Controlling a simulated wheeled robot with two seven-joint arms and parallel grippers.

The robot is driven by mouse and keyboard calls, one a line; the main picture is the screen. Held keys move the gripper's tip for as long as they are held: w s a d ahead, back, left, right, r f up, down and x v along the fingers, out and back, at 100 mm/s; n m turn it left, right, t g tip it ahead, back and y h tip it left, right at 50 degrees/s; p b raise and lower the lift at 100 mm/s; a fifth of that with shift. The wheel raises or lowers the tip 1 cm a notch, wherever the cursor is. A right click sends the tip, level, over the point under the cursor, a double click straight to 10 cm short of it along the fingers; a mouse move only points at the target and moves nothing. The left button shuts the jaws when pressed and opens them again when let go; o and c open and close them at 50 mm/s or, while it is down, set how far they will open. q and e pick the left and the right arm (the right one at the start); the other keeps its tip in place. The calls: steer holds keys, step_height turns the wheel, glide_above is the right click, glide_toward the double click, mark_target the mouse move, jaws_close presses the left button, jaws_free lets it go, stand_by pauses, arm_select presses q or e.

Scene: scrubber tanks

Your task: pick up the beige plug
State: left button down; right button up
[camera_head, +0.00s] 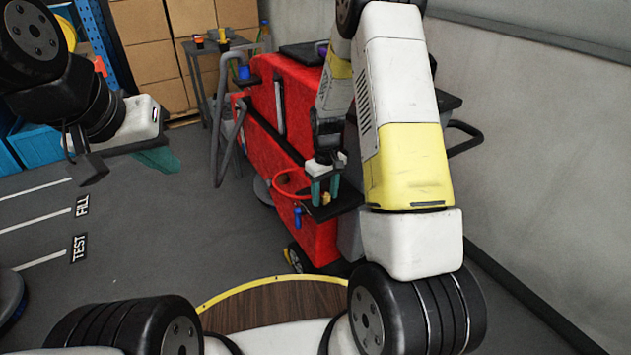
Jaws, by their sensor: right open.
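A small yellow-beige piece, which looks like the beige plug (326,198), shows low between the teal fingers of my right gripper (323,193). It is at a small black shelf (338,207) on the side of the red scrubber machine (318,238). My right gripper points down with its fingers apart, one on each side of the piece. I cannot tell whether they touch it. My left gripper (157,160) is at the left, above the floor and far from the machine. Its teal fingers are seen edge-on, so their opening is unclear.
A red hose (276,188) loops beside the shelf, and a blue-handled item (297,216) hangs below it. Cardboard boxes (148,45) and a grey side table (212,46) stand behind. A grey wall (545,140) bounds the right. The marked floor (150,225) at left is mostly clear.

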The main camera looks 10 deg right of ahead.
mark_target(325, 196)
steer(key=shift+c, duration=0.5)
jaws_close()
steer(key=shift+r, duration=0.45)
steer(key=r, duration=0.1)
steer(key=s+r, duration=0.1)
steer(key=shift+a+r, duration=0.1)
steer(key=shift+r, duration=0.25)
steer(key=s+a+r, duration=0.1)
steer(key=s+a, duration=0.1)
steer(key=s, duration=0.5)
steer(key=s+a+r, duration=0.1)
steer(key=s+a, duration=0.1)
steer(key=s, duration=0.5)
steer(key=shift+s+r+m, duration=0.25)
steer(key=shift+m, duration=0.05)
